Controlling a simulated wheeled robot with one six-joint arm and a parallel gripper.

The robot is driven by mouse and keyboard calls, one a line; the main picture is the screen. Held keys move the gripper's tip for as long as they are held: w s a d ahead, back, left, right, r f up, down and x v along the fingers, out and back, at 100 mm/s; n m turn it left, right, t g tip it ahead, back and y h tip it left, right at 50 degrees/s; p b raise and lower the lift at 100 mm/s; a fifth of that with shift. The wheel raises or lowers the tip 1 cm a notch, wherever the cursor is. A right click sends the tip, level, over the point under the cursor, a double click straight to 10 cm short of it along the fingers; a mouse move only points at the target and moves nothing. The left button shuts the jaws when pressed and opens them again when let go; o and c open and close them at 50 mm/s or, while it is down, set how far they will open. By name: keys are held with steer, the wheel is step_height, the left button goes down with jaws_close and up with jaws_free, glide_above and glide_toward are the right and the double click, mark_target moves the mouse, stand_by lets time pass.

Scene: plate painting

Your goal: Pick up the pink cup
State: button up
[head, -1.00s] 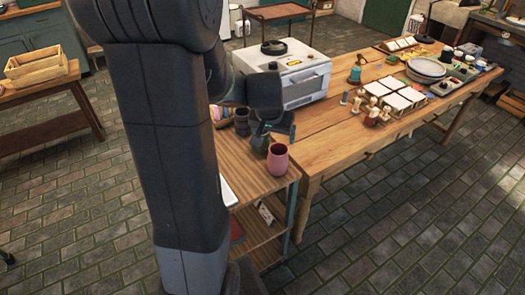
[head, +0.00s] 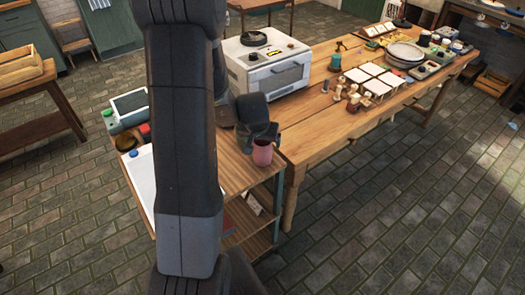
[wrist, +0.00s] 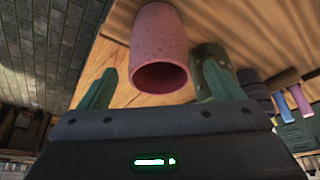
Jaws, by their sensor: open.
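The pink cup (head: 263,152) stands near the front right corner of the wooden shelf unit, beside the long workbench. In the wrist view the pink cup (wrist: 160,30) shows its open rim toward my gripper (wrist: 159,75). My gripper is open, with one green finger on each side of the cup's rim in the picture and a gap on both sides. In the head view my gripper (head: 264,138) is right at the cup and partly hides its top. A dark green cup (wrist: 206,54) stands close by, partly behind the right finger in the wrist view.
Dark grey cups (wrist: 256,88) and pink and blue handles (wrist: 299,99) lie beyond the green cup. A white oven (head: 268,65) stands on the workbench (head: 315,120) behind. A white panel (head: 142,180) lies on the shelf unit's left part.

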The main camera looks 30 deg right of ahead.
steer(key=shift+x, duration=1.25)
steer(key=c, duration=1.3)
